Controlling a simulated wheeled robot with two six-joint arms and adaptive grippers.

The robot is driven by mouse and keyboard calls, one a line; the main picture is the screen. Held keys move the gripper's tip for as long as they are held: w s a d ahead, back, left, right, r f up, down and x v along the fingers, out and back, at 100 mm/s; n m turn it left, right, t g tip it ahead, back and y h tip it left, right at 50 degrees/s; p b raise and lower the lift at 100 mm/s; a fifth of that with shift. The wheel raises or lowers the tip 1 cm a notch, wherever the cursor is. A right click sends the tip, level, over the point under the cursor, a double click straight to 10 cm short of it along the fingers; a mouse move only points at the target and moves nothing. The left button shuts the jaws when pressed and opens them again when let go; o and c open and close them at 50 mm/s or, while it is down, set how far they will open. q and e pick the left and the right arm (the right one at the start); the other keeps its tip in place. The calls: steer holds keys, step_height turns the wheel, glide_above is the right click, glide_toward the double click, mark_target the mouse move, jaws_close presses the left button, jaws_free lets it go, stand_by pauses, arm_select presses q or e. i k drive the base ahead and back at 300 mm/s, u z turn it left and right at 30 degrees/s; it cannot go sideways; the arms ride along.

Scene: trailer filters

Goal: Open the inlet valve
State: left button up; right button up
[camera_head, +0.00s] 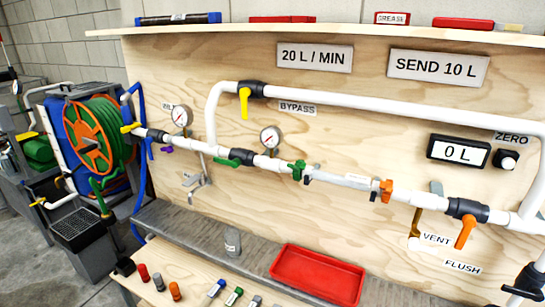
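No label reading "inlet" is legible, so I cannot tell which valve is the inlet valve. Along the white main pipe, a valve with a green lever (228,162) has its lever lying roughly along the pipe. A valve with an orange lever (466,231) at the right has its lever pointing down across the pipe. The bypass valve's yellow lever (244,103) points down, across its pipe. A black fitting (529,281) at the lower right edge is partly cut off; its kind is unclear. I make out neither of my grippers.
Gauges (270,137) stand above the pipe. A red tray (318,275) and several small coloured cylinders lie on the bench below. A hose reel (92,140) with green hose stands at the left. The display (458,151) reads "0 L". A shelf (340,35) overhangs the panel.

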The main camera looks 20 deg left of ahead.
mark_target(148, 141)
steer(key=u, duration=0.5)
steer(key=k, duration=0.6)
steer(key=u, duration=0.95)
steer(key=i, duration=1.45)
steer(key=u, duration=1.45)
steer(key=i, duration=2.55)
steer(key=z, duration=2.2)
